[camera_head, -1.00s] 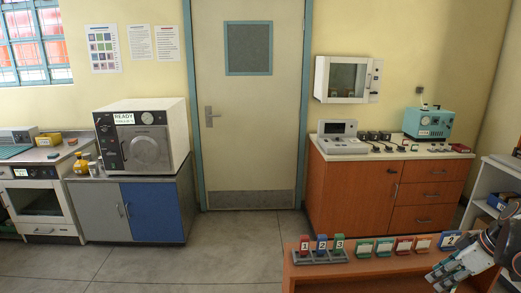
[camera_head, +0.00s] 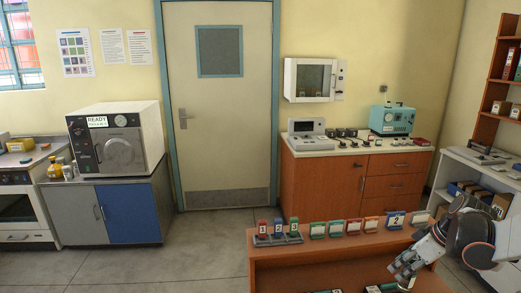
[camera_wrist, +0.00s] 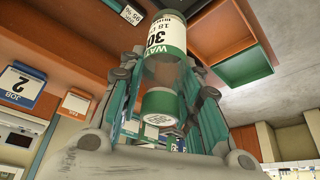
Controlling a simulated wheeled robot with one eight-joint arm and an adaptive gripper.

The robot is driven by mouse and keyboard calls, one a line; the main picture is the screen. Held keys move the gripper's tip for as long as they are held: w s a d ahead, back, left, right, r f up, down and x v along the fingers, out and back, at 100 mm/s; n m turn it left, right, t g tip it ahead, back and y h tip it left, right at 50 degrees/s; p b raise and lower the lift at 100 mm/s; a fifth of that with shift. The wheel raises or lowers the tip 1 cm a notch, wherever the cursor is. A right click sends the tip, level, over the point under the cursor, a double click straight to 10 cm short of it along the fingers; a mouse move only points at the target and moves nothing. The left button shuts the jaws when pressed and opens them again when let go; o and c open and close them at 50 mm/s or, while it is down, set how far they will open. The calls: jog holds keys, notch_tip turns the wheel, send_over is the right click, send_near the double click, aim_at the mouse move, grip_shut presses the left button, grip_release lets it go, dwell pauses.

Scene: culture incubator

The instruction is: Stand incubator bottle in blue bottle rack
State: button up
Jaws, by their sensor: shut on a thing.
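My gripper (camera_head: 404,272) is at the lower right in the head view, over the right part of the orange-brown bench (camera_head: 330,247). In the wrist view my gripper (camera_wrist: 160,100) has its grey and teal fingers on both sides of a bottle (camera_wrist: 167,38) with a white and green label. The fingers are shut on it. A blue-framed card marked 2 (camera_head: 394,220) stands at the bench's back edge. I cannot tell which thing is the blue bottle rack.
Red, blue and green numbered pieces (camera_head: 279,233) stand on the bench's left end, with several coloured cards to their right. The wrist view shows orange and green open trays (camera_wrist: 245,62). A white shelf unit (camera_head: 462,172) stands at the right. Floor at left is clear.

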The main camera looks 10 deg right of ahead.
jog(key=w+a+f+m+h, duration=0.15)
jog(key=w+a, duration=0.35)
jog(key=a, duration=0.6)
jog(key=w+a+f+m, duration=0.2)
jog(key=w+a, duration=0.2)
jog(key=a, duration=0.6)
jog(key=w+a+f+m+h, duration=0.15)
jog(key=w+a, duration=0.35)
jog(key=a, duration=0.6)
jog(key=s+f+y, duration=0.1)
jog(key=s+f, duration=0.4)
jog(key=f, duration=0.2)
jog(key=shift+s, duration=0.3)
